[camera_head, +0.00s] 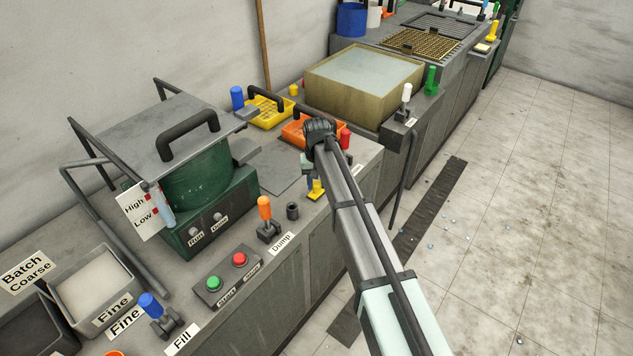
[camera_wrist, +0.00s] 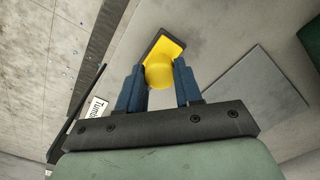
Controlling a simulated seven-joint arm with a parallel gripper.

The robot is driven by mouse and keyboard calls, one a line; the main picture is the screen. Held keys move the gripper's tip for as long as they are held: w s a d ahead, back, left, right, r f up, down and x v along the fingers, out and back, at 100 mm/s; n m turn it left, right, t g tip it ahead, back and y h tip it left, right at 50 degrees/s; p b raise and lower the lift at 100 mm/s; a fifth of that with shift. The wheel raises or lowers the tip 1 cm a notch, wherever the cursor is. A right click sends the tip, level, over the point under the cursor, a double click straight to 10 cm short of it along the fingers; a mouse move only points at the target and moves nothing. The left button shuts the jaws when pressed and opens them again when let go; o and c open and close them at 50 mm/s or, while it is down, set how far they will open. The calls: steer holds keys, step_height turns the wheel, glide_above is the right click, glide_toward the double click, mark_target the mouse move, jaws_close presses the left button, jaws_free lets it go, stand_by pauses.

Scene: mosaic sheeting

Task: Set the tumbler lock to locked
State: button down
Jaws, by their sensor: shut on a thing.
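The tumbler lock's yellow lever (camera_head: 317,190) stands near the front edge of the counter. In the wrist view the yellow lever (camera_wrist: 162,68) shows a rounded knob and a longer flat part behind it. My gripper (camera_wrist: 160,88) has its two blue fingers shut on the knob, one on each side. In the head view my gripper (camera_head: 312,178) points down at the lever and my arm partly hides it. A white label starting "Tumbl" (camera_wrist: 94,108) lies beside it in the wrist view. I cannot tell which position the lock is in.
An orange tray (camera_head: 297,134) and a red knob (camera_head: 345,138) are close behind my gripper. An orange-handled lever (camera_head: 265,208), marked Dump, and a dark cup (camera_head: 292,211) stand to the left. The floor (camera_head: 520,200) to the right is open.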

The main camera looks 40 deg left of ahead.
steer(key=shift+w, duration=2.3)
steer(key=c, duration=0.7)
jaws_free()
steer(key=shift+c, duration=0.2)
steer(key=shift+r, duration=0.15)
step_height(320, 180, up, 14)
steer(key=shift+f, duration=0.2)
